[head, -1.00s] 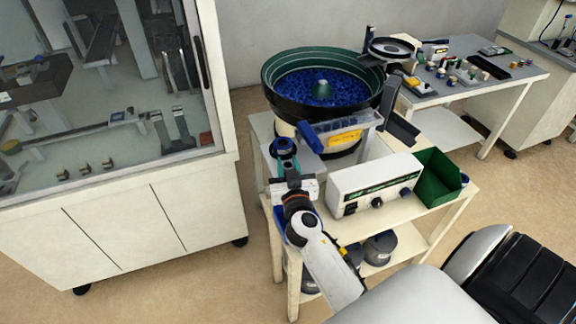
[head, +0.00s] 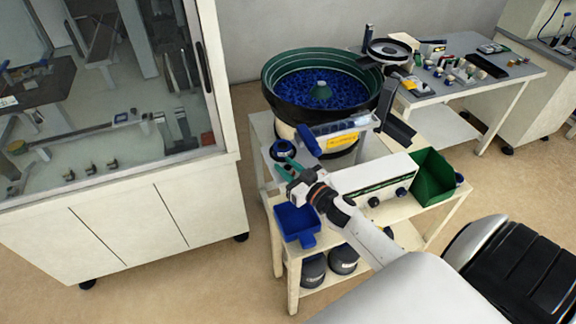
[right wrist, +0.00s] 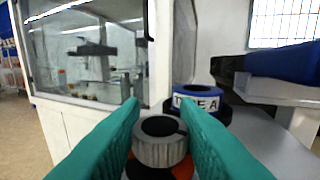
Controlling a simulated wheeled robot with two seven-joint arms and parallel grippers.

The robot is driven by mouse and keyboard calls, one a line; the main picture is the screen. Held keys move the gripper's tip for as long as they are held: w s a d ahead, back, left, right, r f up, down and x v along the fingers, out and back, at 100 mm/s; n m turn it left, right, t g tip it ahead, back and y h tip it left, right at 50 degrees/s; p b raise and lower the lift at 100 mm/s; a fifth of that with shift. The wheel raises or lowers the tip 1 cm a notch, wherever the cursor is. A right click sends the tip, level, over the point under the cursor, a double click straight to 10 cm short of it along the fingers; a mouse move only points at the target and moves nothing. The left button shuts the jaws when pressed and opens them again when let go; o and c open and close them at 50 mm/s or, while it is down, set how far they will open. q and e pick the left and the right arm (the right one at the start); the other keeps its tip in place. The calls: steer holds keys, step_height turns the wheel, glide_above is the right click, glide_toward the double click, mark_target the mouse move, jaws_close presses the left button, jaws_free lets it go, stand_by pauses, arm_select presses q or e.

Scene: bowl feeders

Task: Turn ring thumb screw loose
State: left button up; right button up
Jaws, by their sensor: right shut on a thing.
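In the right wrist view, the ring thumb screw (right wrist: 160,148) is a grey knurled ring with a dark centre, with orange-red and black parts below it. My right gripper (right wrist: 160,138) has its two teal fingers shut on it, one on each side. A blue ring labelled "TYPE A" (right wrist: 198,102) stands just behind it. In the head view, my right gripper (head: 281,166) is at the left end of the cart top, close to the blue ring (head: 282,150). The knurled screw is too small to make out there. My left gripper is not in view.
The bowl feeder (head: 276,103) with blue parts stands behind the gripper. A white control box (head: 372,178) and a green bin (head: 434,176) are to the right. A blue tray (head: 297,221) hangs at the cart's front left. A glass-fronted cabinet (head: 120,215) is at left.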

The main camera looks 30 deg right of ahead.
stand_by(0.3)
steer(key=o, duration=1)
steer(key=shift+w, duration=0.1)
steer(key=shift+c, duration=0.2)
steer(key=s+d+b, duration=0.1)
steer(key=s, duration=1.1)
steer(key=shift+d+b, duration=0.2)
steer(key=shift+b, duration=0.1)
